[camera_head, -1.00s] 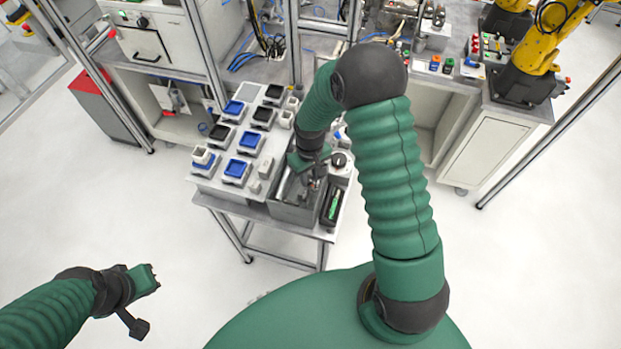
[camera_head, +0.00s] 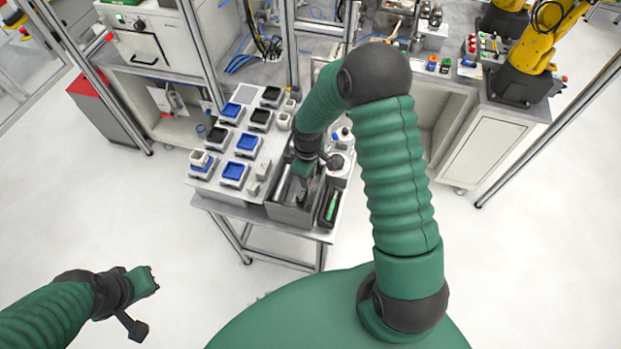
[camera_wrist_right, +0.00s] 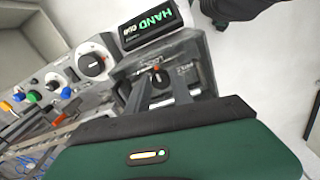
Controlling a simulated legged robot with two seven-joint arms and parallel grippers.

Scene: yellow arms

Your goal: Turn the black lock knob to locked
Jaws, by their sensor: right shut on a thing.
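In the right wrist view, a dark grey box carries a panel (camera_wrist_right: 198,66) with white lettering, too small to read surely. The black lock knob (camera_wrist_right: 157,70), with a small orange-red mark, sits on this panel between my right gripper's fingers. My right gripper (camera_wrist_right: 160,84) is shut on the knob, and its fingers partly hide it. In the head view, my right gripper (camera_head: 306,184) reaches down at the grey bin on the table's near right, and the knob cannot be made out there. My left gripper (camera_head: 154,280) hangs away from the table at lower left; its finger gap is unclear.
Blue and black trays (camera_head: 248,143) cover the table's left part.

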